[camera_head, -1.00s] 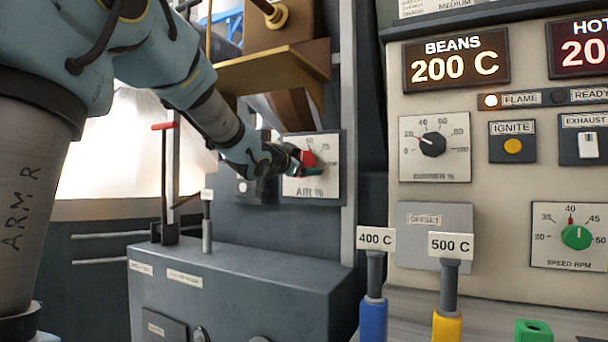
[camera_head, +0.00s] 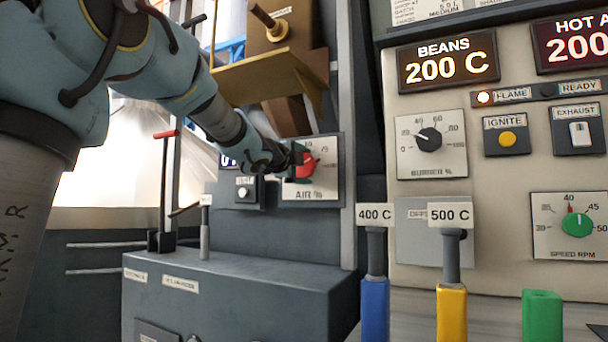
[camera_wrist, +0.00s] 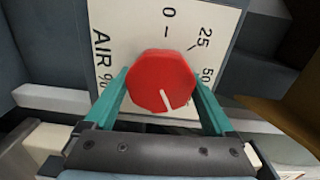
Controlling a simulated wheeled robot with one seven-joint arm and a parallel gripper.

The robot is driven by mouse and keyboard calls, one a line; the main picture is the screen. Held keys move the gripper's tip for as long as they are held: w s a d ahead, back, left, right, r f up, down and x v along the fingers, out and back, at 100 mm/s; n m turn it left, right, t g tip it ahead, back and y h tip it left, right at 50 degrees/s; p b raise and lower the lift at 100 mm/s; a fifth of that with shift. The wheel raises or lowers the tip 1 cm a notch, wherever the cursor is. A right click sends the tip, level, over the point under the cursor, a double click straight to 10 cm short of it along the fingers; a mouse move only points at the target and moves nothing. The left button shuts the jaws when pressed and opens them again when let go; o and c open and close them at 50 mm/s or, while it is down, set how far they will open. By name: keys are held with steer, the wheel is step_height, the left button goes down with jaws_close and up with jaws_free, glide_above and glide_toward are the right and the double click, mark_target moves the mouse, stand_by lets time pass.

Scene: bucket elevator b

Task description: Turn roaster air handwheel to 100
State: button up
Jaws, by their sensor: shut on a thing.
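The red air handwheel knob (camera_head: 307,166) sits on a white AIR % dial plate (camera_head: 318,194) on the grey machine. The knob also shows in the wrist view (camera_wrist: 161,80), between the two green fingers of my gripper (camera_wrist: 160,84). My gripper is shut on the knob, one finger on each side; in the head view my gripper (camera_head: 303,160) partly covers the dial. The knob's white pointer mark points down in the wrist view, opposite the 0 and close to the 100 direction. The 100 mark itself is hidden there.
A small box with a white button (camera_head: 243,193) sits left of the dial. A red-tipped lever (camera_head: 166,135) stands further left. Blue (camera_head: 375,308), yellow (camera_head: 451,310) and green (camera_head: 542,315) handles stand in front. The control panel (camera_head: 430,185) fills the right side.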

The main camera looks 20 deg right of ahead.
steer(key=m+b, duration=0.1)
steer(key=m, duration=0.1)
steer(key=m+b, duration=0.1)
steer(key=m, duration=0.2)
steer(key=shift+f+m+b, duration=0.2)
steer(key=shift+m+b, duration=0.1)
steer(key=shift+b, duration=0.1)
stand_by(0.4)
steer(key=o, duration=1.1)
steer(key=v, duration=1)
steer(key=shift+s+a, duration=0.25)
